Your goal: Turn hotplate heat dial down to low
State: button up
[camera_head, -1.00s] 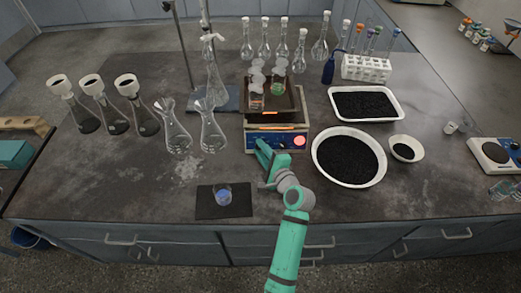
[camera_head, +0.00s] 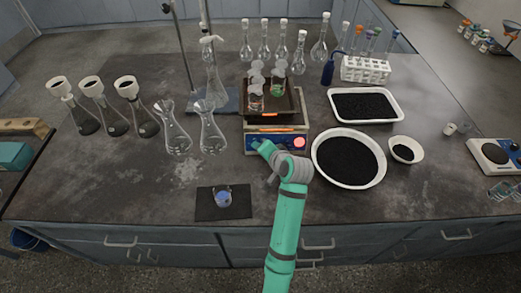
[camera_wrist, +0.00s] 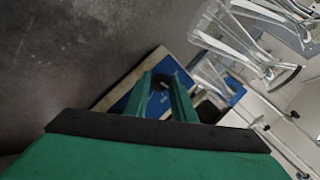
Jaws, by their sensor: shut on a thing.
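The hotplate (camera_head: 275,122) stands at the middle of the bench, with a dark top and a blue front panel. A red round mark (camera_head: 299,142) shows on the panel's right side. My gripper (camera_head: 259,146) reaches the left part of the panel. In the wrist view my gripper's two green fingers (camera_wrist: 164,95) point at the blue panel (camera_wrist: 128,101) and are closed around a small dark dial (camera_wrist: 160,84) between their tips. The dial's marking and setting are too small to read. In the head view the dial is hidden by my gripper.
Beakers (camera_head: 257,96) stand on the hotplate. Two glass flasks (camera_head: 212,132) stand close to its left. A large white bowl of black grains (camera_head: 378,176) is at its right. The bench at front left is clear.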

jog(key=shift+a+n+g+h, duration=0.1)
jog(key=shift+n+g+h, duration=0.2)
jog(key=shift+n+h, duration=0.35)
jog(key=shift+n, duration=0.35)
jog(key=o, duration=1.1)
jog(key=shift+c, duration=0.2)
jog(key=shift+r, duration=0.1)
jog(key=v, duration=1)
jog(key=shift+s+d+r, duration=0.2)
jog(key=shift+d, duration=0.05)
jog(key=shift+s+a, duration=0.1)
